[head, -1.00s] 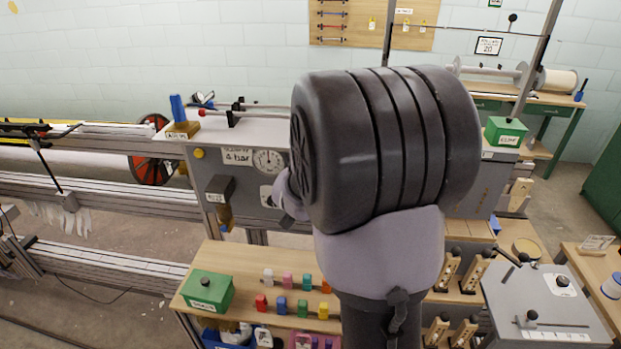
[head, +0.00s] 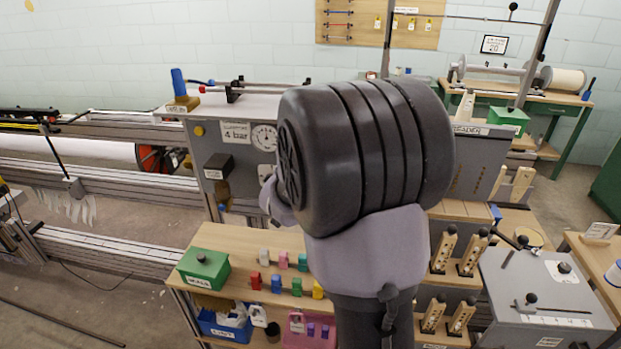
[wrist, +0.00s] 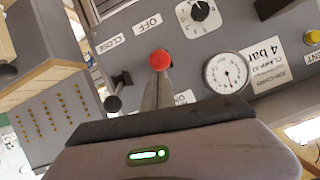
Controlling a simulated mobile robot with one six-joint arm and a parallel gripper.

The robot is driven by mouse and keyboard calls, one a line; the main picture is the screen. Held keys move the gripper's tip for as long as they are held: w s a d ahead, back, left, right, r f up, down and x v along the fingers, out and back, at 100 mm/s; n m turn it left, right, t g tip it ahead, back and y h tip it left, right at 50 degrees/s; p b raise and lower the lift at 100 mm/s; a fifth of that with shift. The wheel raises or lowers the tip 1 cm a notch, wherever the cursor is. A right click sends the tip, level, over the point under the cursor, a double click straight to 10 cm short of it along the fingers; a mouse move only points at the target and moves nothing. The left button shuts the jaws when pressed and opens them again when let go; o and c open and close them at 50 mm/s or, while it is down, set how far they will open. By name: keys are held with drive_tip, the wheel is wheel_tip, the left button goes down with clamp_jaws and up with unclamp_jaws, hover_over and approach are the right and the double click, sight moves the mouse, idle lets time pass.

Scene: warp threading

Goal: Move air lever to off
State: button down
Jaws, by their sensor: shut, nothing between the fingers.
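The air lever appears to be the red-knobbed lever (wrist: 160,60) on the grey control panel (wrist: 130,68), between a label reading OFF (wrist: 148,23) and a partly hidden label (wrist: 184,97). The wrist view shows the panel upside down. My gripper (wrist: 158,82) is shut and empty, its narrow grey fingers pointing at the red knob. The fingertips overlap the knob's lower edge in the picture; I cannot tell whether they touch it. In the head view my arm hides the gripper and the lever.
Beside the lever are a black lever (wrist: 118,90) near a CLOSE label (wrist: 110,43), a rotary dial (wrist: 198,13) and a pressure gauge (wrist: 227,73). Below the panel, a wooden shelf (head: 225,240) holds a green box (head: 203,267) and several coloured blocks.

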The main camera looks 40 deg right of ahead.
wheel_tip(320, 180, down, 9)
drive_tip(key=b, duration=0.6)
drive_tip(key=shift+a+r+b, duration=0.15)
drive_tip(key=shift+a+b, duration=0.05)
drive_tip(key=shift+b, duration=0.1)
